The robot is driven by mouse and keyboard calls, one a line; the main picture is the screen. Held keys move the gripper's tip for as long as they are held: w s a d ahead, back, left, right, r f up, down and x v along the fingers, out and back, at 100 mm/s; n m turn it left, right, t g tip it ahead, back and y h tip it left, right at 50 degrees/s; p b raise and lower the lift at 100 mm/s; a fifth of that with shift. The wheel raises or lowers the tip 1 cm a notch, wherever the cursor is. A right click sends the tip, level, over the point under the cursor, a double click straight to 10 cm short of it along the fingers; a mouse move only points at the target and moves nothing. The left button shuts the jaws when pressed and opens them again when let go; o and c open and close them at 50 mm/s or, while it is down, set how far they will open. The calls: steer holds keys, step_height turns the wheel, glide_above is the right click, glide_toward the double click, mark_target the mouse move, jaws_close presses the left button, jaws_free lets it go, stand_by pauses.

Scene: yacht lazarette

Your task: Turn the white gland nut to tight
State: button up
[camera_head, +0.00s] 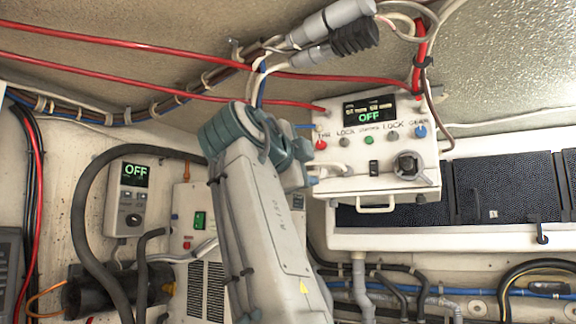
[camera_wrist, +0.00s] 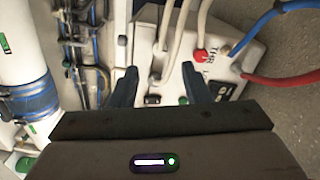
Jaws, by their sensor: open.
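The wrist view shows my gripper (camera_wrist: 158,72) open, its two dark blue fingers apart at the edge of the white control box (camera_wrist: 222,62). A white cable (camera_wrist: 164,35) runs down between the fingertips. A small dark cylindrical part (camera_wrist: 152,99) lies further down between them. I cannot clearly make out the white gland nut; the fingers and cable crowd that spot. In the head view the white control box (camera_head: 378,155) hangs at centre right with its display reading OFF. My arm reaches its left side and hides most of my gripper there.
A grey box with an OFF display (camera_head: 127,195) and a thick black hose (camera_head: 82,205) are at left. In the wrist view, blue (camera_wrist: 265,22) and red (camera_wrist: 285,79) cables and a red knob (camera_wrist: 201,55) are close to the right finger.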

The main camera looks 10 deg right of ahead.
steer(key=v, duration=0.7)
steer(key=shift+s+b, duration=0.25)
steer(key=shift+b, duration=0.1)
steer(key=shift+a, duration=0.1)
steer(key=w+d+f+n+g+y, duration=0.2)
steer(key=w+d+f+n+y, duration=0.1)
steer(key=w+d+f+n, duration=0.4)
steer(key=w+d+f+n+g+y+p, duration=0.1)
steer(key=d+f+n+g+y, duration=0.15)
steer(key=f, duration=0.55)
steer(key=w+d+f+n+g+y, duration=0.1)
steer(key=f+n, duration=0.2)
steer(key=f, duration=0.5)
steer(key=s+f+n+g+y, duration=0.1)
steer(key=s+f+n+g, duration=0.1)
steer(key=s+f, duration=0.6)
steer(key=s+a+f+n+g+y+p, duration=0.1)
steer(key=s+f+n, duration=0.3)
steer(key=f, duration=1.2)
steer(key=s+a+f+n+g+y, duration=0.1)
steer(key=s+f+n+g+y, duration=0.1)
steer(key=s+f, duration=1)
steer(key=shift+s+a+f+n+g+p, duration=0.3)
steer(key=shift+f+n+g, duration=0.3)
steer(key=shift+n, duration=0.25)
